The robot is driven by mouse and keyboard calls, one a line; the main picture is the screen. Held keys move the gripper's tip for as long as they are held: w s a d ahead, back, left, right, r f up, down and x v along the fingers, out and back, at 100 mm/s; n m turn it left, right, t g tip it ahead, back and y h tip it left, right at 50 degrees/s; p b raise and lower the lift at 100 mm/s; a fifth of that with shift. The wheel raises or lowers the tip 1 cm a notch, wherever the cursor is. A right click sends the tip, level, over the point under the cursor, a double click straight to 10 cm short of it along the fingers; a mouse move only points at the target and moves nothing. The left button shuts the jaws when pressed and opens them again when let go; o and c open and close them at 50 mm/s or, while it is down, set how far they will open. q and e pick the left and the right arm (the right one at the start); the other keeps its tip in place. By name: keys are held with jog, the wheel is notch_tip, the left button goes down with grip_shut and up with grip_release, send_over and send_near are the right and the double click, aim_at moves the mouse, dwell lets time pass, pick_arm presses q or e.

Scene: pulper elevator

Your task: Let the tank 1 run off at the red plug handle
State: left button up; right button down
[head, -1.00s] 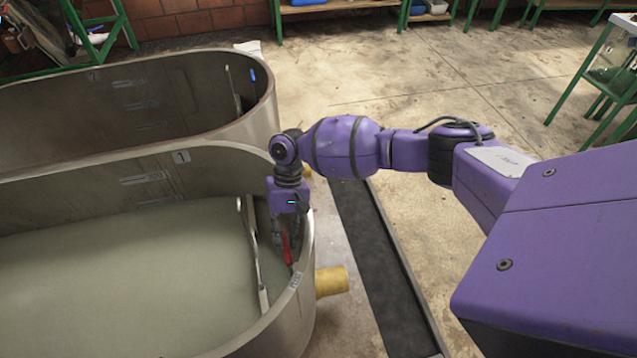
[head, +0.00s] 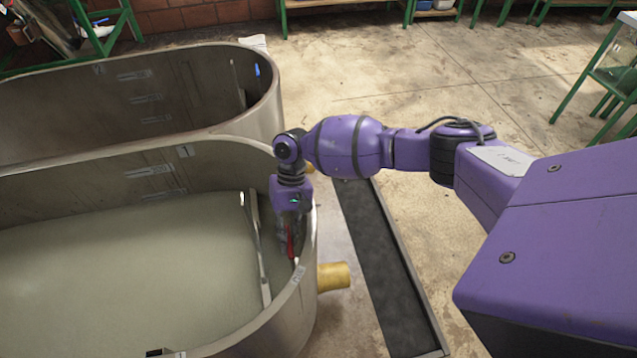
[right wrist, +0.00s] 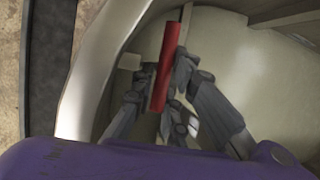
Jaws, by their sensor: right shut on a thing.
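Tank 1 (head: 184,152) is a grey oval tank with a cloudy greenish liquid (head: 110,260) in it. The red plug handle (head: 291,243) stands inside its right end, close to the rim. It also shows as a red bar in the right wrist view (right wrist: 165,65). My right gripper (head: 288,246) reaches down over the rim and is shut on the red handle, with dark fingers on both sides of it. The lower end of the handle and the plug are hidden. My left gripper is not in view.
A second tank (head: 100,68), marked 2, stands behind tank 1. A yellow outlet pipe (head: 333,276) sticks out of tank 1's right side above the floor. A dark floor channel (head: 380,265) runs alongside. Inside tank 1 a slanted bar (head: 256,250) stands left of the handle.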

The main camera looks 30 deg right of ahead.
jog(key=r+p, duration=0.1)
jog(key=r, duration=0.1)
jog(key=r+p, duration=0.1)
jog(key=r, duration=0.2)
jog(key=r+p, duration=0.1)
jog(key=r, duration=0.2)
jog(key=shift+w+a+r+p, duration=0.15)
jog(key=shift+w+r+p, duration=0.15)
jog(key=shift+w, duration=0.1)
jog(key=shift+s+r+p, duration=0.2)
jog(key=shift+r+p, duration=0.15)
jog(key=shift+r, duration=0.25)
jog(key=shift+f, duration=0.15)
jog(key=c, duration=2)
grip_release()
jog(key=shift+c, duration=0.2)
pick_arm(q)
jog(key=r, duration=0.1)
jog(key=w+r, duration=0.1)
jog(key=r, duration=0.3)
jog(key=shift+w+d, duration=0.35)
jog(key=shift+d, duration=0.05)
pick_arm(e)
jog(key=v, duration=1.1)
jog(key=shift+r, duration=0.35)
jog(key=shift+d+f, duration=0.1)
jog(key=shift+d, duration=0.1)
